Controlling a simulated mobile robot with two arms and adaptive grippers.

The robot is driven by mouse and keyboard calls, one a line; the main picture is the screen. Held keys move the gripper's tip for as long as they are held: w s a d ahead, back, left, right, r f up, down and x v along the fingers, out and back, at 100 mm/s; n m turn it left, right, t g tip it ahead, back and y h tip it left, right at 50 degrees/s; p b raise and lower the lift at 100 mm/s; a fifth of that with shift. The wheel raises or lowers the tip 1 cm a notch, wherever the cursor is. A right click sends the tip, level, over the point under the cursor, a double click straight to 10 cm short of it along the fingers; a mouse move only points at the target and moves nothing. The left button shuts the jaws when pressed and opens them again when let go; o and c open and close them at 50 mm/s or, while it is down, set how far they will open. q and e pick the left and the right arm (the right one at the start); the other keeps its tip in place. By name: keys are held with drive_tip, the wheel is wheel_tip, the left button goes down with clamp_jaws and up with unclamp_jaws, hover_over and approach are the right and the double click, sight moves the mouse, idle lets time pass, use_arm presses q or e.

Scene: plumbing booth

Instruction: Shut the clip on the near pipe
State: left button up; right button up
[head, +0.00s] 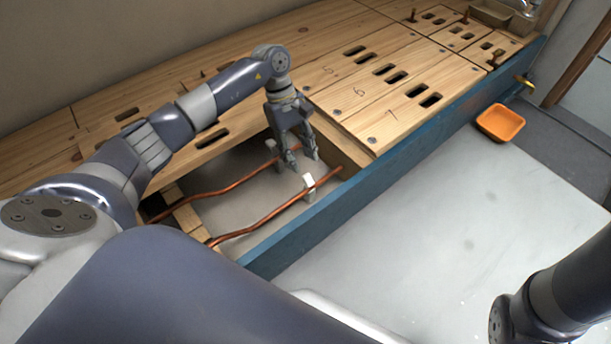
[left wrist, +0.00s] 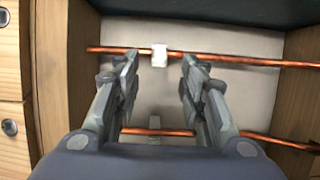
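The near pipe (head: 270,216) is copper and runs through an open recess in the wooden floor. Its white clip (head: 309,184) stands near the pipe's right end, with a pale tab sticking up. In the left wrist view this clip (left wrist: 160,55) is a white block on the upper pipe (left wrist: 230,58). My left gripper (head: 302,157) is open and empty, pointing down behind the near clip, over the far pipe (head: 228,187). In the left wrist view its fingertips (left wrist: 160,62) lie apart, one on each side of the clip in the picture; I see no contact. My right gripper is out of view.
Wooden boards (head: 340,90) with oval slots surround the recess. A blue beam (head: 345,206) edges it on the near side. An orange tray (head: 500,122) lies on the grey floor (head: 420,240), which is otherwise mostly clear. A wooden crosspiece (head: 187,215) sits at the recess's left.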

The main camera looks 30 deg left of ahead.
sight(306, 174)
use_arm(q)
drive_tip(key=b+x, duration=0.2)
drive_tip(key=x, duration=0.3)
drive_tip(key=shift+d+f, duration=0.2)
drive_tip(key=shift+f, duration=0.15)
drive_tip(key=shift+c, duration=0.3)
clamp_jaws()
